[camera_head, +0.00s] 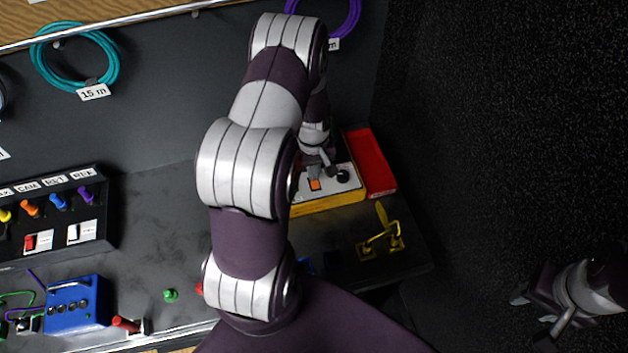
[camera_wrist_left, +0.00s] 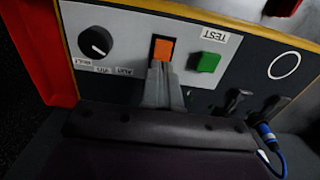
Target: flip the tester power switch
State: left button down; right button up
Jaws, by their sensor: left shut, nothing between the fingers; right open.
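The tester (camera_head: 328,202) is a yellow-edged box with a pale panel at the back right of the bench. Its orange power switch (camera_head: 315,184) shows beside a black knob (camera_head: 343,175). In the left wrist view the orange switch (camera_wrist_left: 163,50) sits between the knob (camera_wrist_left: 96,42) and a green TEST button (camera_wrist_left: 208,62). My left gripper (camera_head: 327,170) is shut and empty. Its fingertips (camera_wrist_left: 161,68) are at the lower edge of the switch and hide part of it; I cannot tell whether they touch. My right gripper (camera_head: 537,314) is open, away at the lower right.
A red tray (camera_head: 370,162) stands right beside the tester. A yellow bracket-like part (camera_head: 381,240) is in front. A blue-tipped cable (camera_wrist_left: 266,135) plugs in near the tester's right side. A switch panel (camera_head: 50,215) and blue box (camera_head: 75,305) are at left.

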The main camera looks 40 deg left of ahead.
pick_arm(q)
jog(key=shift+f, duration=0.35)
notch_tip(320, 180, up, 7)
jog(key=p, duration=0.6)
jog(key=shift+r, duration=0.15)
dwell(0.3)
